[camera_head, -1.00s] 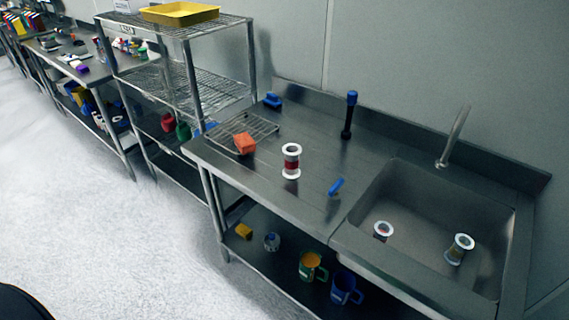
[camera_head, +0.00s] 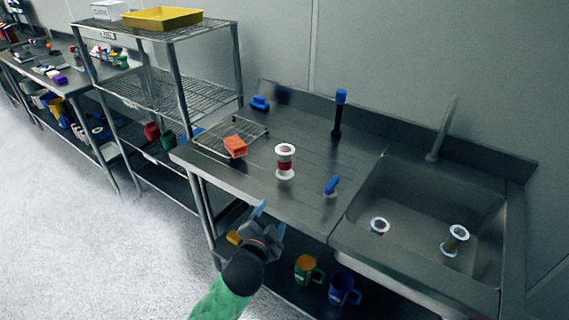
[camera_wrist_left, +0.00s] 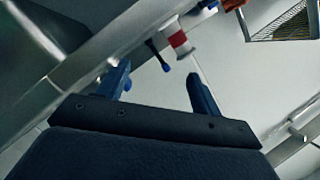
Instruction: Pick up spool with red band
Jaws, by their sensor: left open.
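The spool with the red band (camera_head: 285,162) stands upright on the steel counter, with white flanges at top and bottom. It also shows in the left wrist view (camera_wrist_left: 179,40), beyond the fingers. My left gripper (camera_head: 268,219) is open and empty in front of the counter's front edge, below and nearer than the spool and apart from it. In the left wrist view its two blue fingers (camera_wrist_left: 160,84) are spread with nothing between them. Two other spools, one at the left (camera_head: 379,227) and one at the right (camera_head: 455,240), are in the sink. My right gripper is not in view.
An orange block (camera_head: 235,146) sits by a wire rack (camera_head: 256,128) left of the spool. A small blue object (camera_head: 332,185) lies to its right, and a blue-topped black post (camera_head: 338,113) stands behind. The sink (camera_head: 400,190) is at the right. Mugs (camera_head: 343,289) stand on the lower shelf.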

